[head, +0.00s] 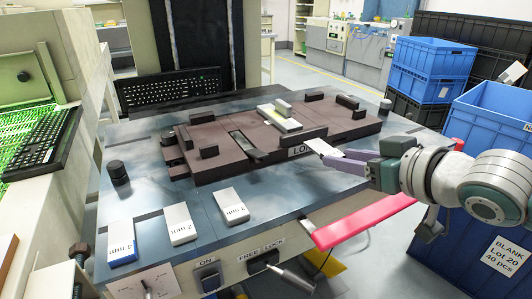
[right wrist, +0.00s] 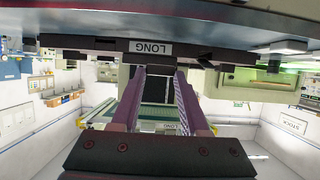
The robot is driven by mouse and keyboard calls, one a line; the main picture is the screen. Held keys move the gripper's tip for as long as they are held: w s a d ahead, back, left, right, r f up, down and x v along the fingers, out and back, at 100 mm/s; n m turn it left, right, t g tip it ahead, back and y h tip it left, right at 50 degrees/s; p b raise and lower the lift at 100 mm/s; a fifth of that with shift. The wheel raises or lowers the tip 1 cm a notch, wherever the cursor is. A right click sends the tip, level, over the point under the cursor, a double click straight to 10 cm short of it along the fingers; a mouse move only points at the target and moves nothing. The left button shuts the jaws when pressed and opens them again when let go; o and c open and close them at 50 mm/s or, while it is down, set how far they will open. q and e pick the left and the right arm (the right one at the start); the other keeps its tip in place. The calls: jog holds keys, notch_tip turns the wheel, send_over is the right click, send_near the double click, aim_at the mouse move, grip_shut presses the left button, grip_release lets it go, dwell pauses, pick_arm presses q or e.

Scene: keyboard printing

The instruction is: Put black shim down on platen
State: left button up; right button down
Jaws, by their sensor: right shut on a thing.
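My right gripper (head: 343,160) comes in from the right, just off the front right edge of the brown platen (head: 355,128). It is shut on a thin flat piece (head: 324,147), taken as the black shim, whose upper face looks pale in the head view. In the right wrist view a dark piece (right wrist: 155,88) shows between my two purple fingers. The platen's front edge with its LONG label (right wrist: 150,48) lies beyond the fingertips there. Whether the held piece touches the platen cannot be told. My left gripper is not in view.
Several dark bars and a pale block (head: 281,118) stand on the platen. White blocks marked in mm, such as the 2 mm one (head: 180,224), lie at the front left of the table. A pink-red bar (head: 362,221) and blue crates (head: 495,120) are at the right.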

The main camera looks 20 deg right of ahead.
aim_at(342, 183)
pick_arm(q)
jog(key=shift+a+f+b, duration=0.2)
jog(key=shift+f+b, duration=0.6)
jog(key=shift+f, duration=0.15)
pick_arm(e)
jog(key=shift+f, duration=2.4)
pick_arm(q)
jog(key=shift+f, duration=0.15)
pick_arm(e)
jog(key=shift+f, duration=0.15)
jog(key=shift+c, duration=2.1)
grip_release()
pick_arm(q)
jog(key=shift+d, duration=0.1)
